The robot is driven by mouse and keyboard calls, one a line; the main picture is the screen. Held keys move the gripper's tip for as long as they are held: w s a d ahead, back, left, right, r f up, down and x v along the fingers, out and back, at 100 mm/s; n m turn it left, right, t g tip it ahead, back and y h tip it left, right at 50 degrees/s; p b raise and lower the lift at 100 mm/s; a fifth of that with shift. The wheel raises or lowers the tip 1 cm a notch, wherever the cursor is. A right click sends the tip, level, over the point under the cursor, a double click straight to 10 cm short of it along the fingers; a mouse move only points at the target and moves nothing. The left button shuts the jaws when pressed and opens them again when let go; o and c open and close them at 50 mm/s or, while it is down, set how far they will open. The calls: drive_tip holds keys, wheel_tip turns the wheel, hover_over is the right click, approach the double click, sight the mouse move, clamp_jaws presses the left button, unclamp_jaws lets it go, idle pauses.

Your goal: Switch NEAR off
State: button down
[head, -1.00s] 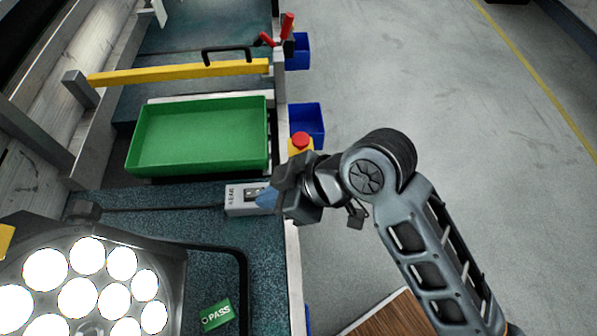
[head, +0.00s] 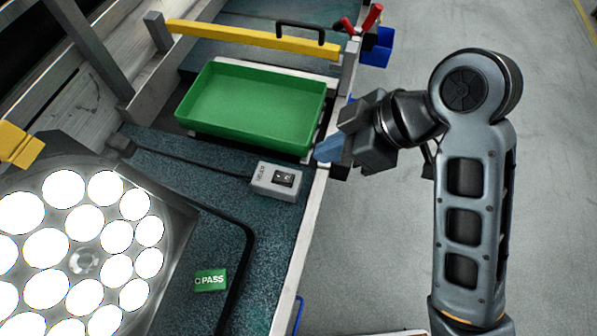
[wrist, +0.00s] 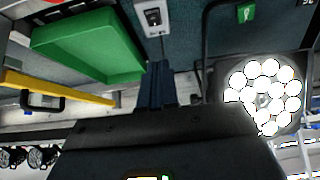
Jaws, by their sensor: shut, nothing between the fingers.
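A small grey switch box (head: 262,187) with a black rocker lies on the teal bench mat near its right edge. Its label is too small to read for sure. It also shows in the wrist view at the top (wrist: 153,28). A par can lamp (head: 84,262) at the lower left has all its visible cells glowing white; it also shows lit in the wrist view (wrist: 262,95). My gripper (head: 328,150) is shut and empty, its blue fingertips apart from the box, to its upper right by the bench edge. Its fingers show in the wrist view (wrist: 157,85).
A green tray (head: 252,108) sits beyond the switch box, close to my gripper. A yellow bar (head: 250,37) with a black handle crosses behind it. A green PASS card (head: 210,280) lies on the mat. A black cable runs across the mat. Open floor lies right.

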hover_over(290, 183)
drive_tip(key=f, duration=0.8)
drive_tip(key=shift+s+d, duration=0.1)
drive_tip(key=shift+d, duration=0.3)
drive_tip(key=shift+d+f+p, duration=0.2)
drive_tip(key=shift+f+p, duration=0.1)
drive_tip(key=shift+f, duration=1.6)
drive_tip(key=shift+s+d+f+y+b, duration=0.1)
drive_tip(key=shift+d+f+y+b, duration=0.1)
drive_tip(key=shift+f+b, duration=0.2)
drive_tip(key=shift+s+d+f+y+b, duration=0.1)
drive_tip(key=shift+f+y+b, duration=0.1)
drive_tip(key=shift+f+b, duration=0.15)
drive_tip(key=shift+b, duration=0.3)
drive_tip(key=shift+r, duration=0.25)
drive_tip(key=shift+r+p, duration=0.1)
drive_tip(key=shift+p, duration=0.25)
